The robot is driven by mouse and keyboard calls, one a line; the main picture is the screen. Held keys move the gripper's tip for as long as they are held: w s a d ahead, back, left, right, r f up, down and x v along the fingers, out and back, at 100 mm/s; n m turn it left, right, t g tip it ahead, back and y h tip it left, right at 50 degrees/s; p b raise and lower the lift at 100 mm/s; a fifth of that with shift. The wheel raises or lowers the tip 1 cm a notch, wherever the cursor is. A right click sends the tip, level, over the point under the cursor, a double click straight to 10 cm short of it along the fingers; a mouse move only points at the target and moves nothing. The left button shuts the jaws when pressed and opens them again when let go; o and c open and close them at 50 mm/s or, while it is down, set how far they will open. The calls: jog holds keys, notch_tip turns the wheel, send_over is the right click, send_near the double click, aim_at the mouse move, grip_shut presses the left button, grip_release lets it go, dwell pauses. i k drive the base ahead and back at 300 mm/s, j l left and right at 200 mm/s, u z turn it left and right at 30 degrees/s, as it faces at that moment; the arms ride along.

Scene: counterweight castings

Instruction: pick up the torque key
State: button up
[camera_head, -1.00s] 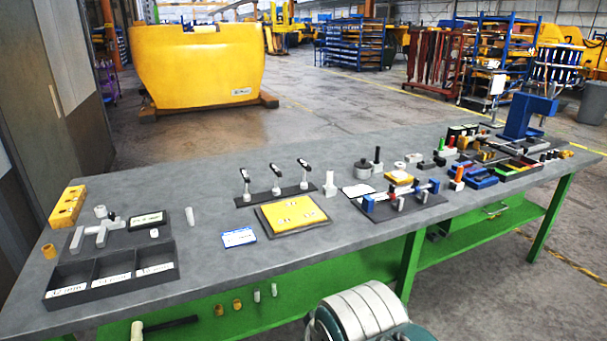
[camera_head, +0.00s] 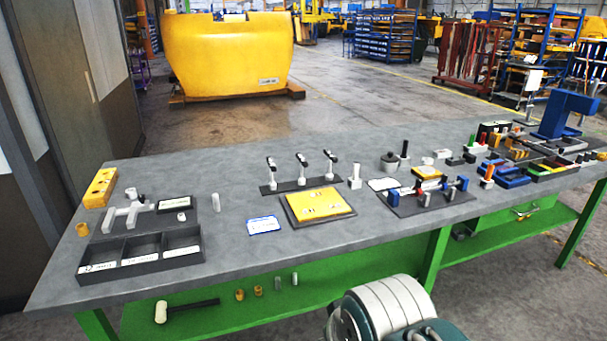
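I cannot tell for certain which item is the torque key. Three small upright tools with white stems and black tops (camera_head: 300,172) stand in a row on a dark strip (camera_head: 283,188) at the middle of the grey bench (camera_head: 230,240). A pale grey T-shaped piece (camera_head: 128,215) lies on a dark mat at the bench's left end. My gripper is not in view. A white and teal rounded part of my own body shows at the bottom edge.
A black three-compartment tray (camera_head: 140,266) sits at the front left. A yellow plate (camera_head: 318,205) lies mid-bench. Fixtures and blue trays (camera_head: 505,174) crowd the right. A mallet (camera_head: 185,310) lies on the green lower shelf (camera_head: 330,288). The bench's back left is mostly clear.

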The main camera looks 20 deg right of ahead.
aim_at(302, 181)
jog(key=i+l, duration=0.35)
jog(key=i, duration=0.15)
jog(key=i+l, duration=0.4)
jog(key=i, duration=0.1)
